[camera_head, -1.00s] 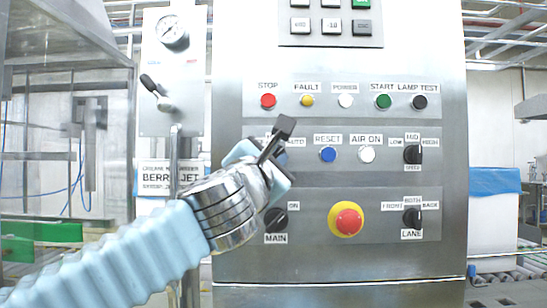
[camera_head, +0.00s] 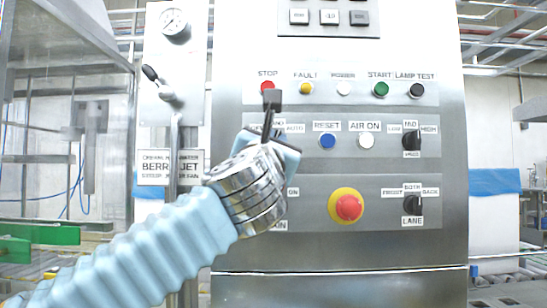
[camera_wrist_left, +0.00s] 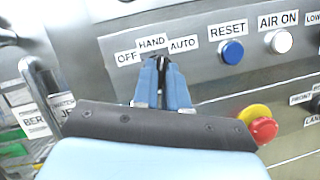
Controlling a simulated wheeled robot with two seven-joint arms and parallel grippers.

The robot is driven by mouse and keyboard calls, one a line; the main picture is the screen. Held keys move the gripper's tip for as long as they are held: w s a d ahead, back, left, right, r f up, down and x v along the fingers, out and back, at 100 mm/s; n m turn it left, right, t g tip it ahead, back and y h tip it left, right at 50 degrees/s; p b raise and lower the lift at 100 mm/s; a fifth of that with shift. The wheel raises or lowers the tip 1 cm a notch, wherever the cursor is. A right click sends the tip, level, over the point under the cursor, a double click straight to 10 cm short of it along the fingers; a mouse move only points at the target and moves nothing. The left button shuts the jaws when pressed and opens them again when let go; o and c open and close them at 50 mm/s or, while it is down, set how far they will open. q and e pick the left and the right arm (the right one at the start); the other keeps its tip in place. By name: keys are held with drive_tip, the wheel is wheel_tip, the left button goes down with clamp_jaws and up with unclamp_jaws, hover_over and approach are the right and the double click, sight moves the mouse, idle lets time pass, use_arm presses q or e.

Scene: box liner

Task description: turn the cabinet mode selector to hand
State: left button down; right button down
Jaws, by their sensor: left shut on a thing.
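The mode selector is a dark knob (camera_wrist_left: 161,62) under the labels OFF, HAND and AUTO (camera_wrist_left: 152,43) in the left wrist view. My left gripper (camera_wrist_left: 160,72) is shut on this knob, its two blue fingers on either side of it. The knob's pointer looks about upright, toward HAND, but the fingers hide most of it. In the head view my left gripper (camera_head: 268,135) covers the selector, and only parts of its labels show. My right gripper is not in view.
The cabinet panel (camera_head: 300,248) also has a STOP button (camera_head: 267,87), a blue RESET button (camera_head: 327,141), a white AIR ON button (camera_head: 366,141) and a red emergency stop (camera_head: 348,208) to the lower right. The MAIN switch is hidden behind my arm.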

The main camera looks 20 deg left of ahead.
use_arm(q)
drive_tip(key=shift+d+f+n+y+b, duration=0.1)
drive_tip(key=shift+n+y+b, duration=0.65)
drive_tip(key=shift+n, duration=0.8)
drive_tip(key=shift+d+n+y+b, duration=0.1)
drive_tip(key=shift+n+y+b, duration=0.35)
drive_tip(key=shift+n+y, duration=0.8)
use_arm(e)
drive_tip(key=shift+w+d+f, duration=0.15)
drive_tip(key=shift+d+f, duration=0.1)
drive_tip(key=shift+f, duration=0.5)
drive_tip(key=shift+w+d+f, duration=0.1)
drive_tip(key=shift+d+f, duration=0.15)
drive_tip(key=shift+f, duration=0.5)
use_arm(q)
drive_tip(key=shift+n+h, duration=0.3)
drive_tip(key=shift+n, duration=0.2)
drive_tip(key=c, duration=1.2)
unclamp_jaws()
drive_tip(key=shift+o, duration=0.2)
